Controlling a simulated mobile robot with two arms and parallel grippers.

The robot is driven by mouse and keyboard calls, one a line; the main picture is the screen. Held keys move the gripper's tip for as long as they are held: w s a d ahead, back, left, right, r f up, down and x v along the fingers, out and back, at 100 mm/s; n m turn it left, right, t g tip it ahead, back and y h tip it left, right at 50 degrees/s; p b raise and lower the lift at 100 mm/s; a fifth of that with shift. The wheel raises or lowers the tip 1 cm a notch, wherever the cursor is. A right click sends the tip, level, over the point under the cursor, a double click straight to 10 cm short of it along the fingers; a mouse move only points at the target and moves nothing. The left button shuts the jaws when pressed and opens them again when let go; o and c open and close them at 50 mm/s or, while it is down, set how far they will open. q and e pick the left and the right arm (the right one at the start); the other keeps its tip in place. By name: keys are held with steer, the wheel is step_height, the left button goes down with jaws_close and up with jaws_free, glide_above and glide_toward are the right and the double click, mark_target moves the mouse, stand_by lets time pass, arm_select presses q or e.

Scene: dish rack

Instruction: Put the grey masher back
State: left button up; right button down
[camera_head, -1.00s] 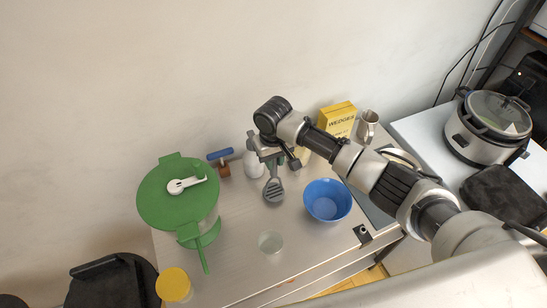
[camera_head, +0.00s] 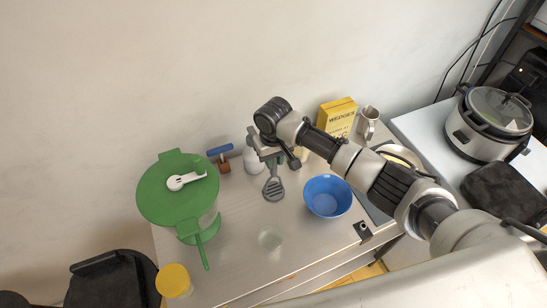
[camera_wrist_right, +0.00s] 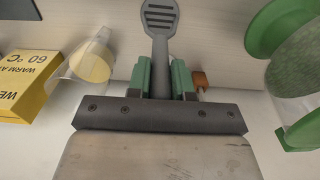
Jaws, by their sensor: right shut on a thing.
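The grey masher (camera_head: 274,188) has a flat slotted head and hangs head-down from my right gripper (camera_head: 268,157), above the metal counter. In the right wrist view the masher (camera_wrist_right: 160,18) stands out between the green finger pads of my right gripper (camera_wrist_right: 162,78), which is shut on its handle. I cannot tell from the head view how high its head is above the counter. My left gripper is in neither view.
A blue-handled tool (camera_head: 222,152), a white object (camera_head: 252,163) and a yellow box (camera_head: 338,116) stand at the back. Counter between container and bowl is mostly free.

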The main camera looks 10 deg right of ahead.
steer(key=shift+f, duration=0.2)
steer(key=c, duration=0.9)
jaws_free()
steer(key=shift+c, duration=0.3)
steer(key=c, duration=0.4)
steer(key=shift+r, duration=0.1)
